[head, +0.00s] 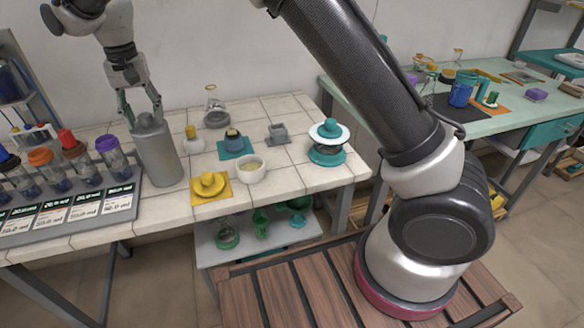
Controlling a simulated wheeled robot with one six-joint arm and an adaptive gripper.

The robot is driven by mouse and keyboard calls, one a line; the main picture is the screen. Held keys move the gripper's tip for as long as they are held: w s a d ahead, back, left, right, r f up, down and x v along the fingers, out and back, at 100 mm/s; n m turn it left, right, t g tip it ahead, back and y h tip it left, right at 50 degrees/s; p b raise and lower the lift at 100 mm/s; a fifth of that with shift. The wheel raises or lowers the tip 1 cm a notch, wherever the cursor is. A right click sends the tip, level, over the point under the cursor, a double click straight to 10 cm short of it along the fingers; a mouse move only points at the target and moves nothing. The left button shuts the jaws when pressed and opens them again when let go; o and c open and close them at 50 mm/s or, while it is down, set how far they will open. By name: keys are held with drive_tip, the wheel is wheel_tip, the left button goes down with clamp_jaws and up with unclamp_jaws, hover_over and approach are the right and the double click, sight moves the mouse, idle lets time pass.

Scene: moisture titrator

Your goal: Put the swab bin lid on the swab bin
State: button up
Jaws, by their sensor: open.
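The swab bin (158,160) looks to be the grey metal cylinder standing upright on the tiled bench at the left, beside the vial rack. A grey lid (148,125) with a small knob sits on its top; I cannot tell from this view whether it is fully seated. My gripper (143,111) points down over the bin, open, with one finger on each side of the knob. Whether the fingers touch the lid is too small to tell.
The vial rack (70,207) with several coloured caps stands close to the bin's left. A yellow lidded item (208,184), a white bowl (251,168) and a small yellow-topped bottle (191,133) stand to its right. A glass flask (214,108) is behind.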

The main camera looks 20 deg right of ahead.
drive_tip(key=shift+r, duration=0.2)
drive_tip(key=shift+r, duration=3.8)
